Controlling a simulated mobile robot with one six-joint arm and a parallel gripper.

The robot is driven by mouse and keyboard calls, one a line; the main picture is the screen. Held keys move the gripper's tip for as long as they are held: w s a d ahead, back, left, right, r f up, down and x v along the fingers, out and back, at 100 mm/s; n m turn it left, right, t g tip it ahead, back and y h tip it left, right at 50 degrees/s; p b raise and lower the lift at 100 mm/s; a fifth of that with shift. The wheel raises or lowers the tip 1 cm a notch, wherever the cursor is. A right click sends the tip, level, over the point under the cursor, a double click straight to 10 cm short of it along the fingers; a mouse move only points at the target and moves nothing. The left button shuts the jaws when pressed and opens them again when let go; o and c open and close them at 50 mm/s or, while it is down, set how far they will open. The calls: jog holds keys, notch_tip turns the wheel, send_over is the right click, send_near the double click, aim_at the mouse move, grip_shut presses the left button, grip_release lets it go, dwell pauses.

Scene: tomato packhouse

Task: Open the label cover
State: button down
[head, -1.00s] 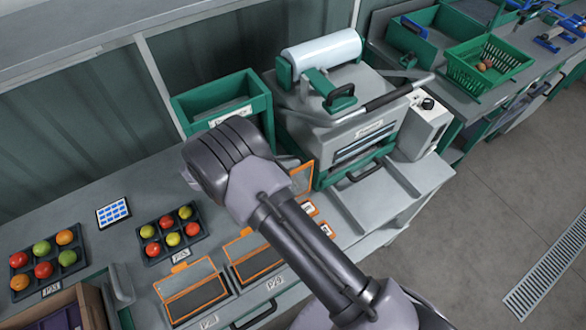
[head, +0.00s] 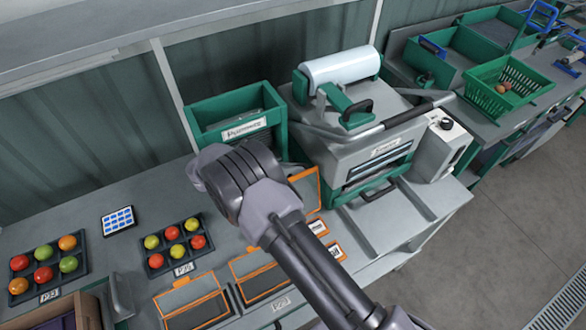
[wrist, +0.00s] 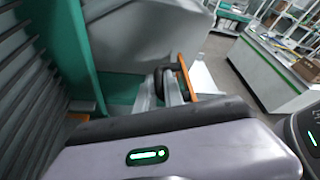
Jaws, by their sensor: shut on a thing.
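The label cover (head: 305,190) is an orange-framed panel standing raised from the bench, just right of my wrist and left of the green and grey machine. Its lower part is hidden behind my arm. In the wrist view the cover shows as a thin orange edge (wrist: 187,78), seen almost edge-on. My gripper (wrist: 168,88) is shut on the cover at this edge. In the head view my wrist hides the fingers. Small white labels with orange borders (head: 335,250) lie on the bench right of my arm.
The wrapping machine (head: 362,150) stands close behind and right. A green bin (head: 205,115) stands behind my wrist. Two flat orange-framed panels (head: 193,303) lie at the bench front. Trays of tomatoes (head: 175,262) and a small tablet (head: 118,221) are at left.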

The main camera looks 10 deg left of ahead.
jog(key=c, duration=1.7)
grip_release()
jog(key=v, duration=0.7)
jog(key=shift+s+a+r, duration=0.1)
jog(key=shift+a, duration=0.15)
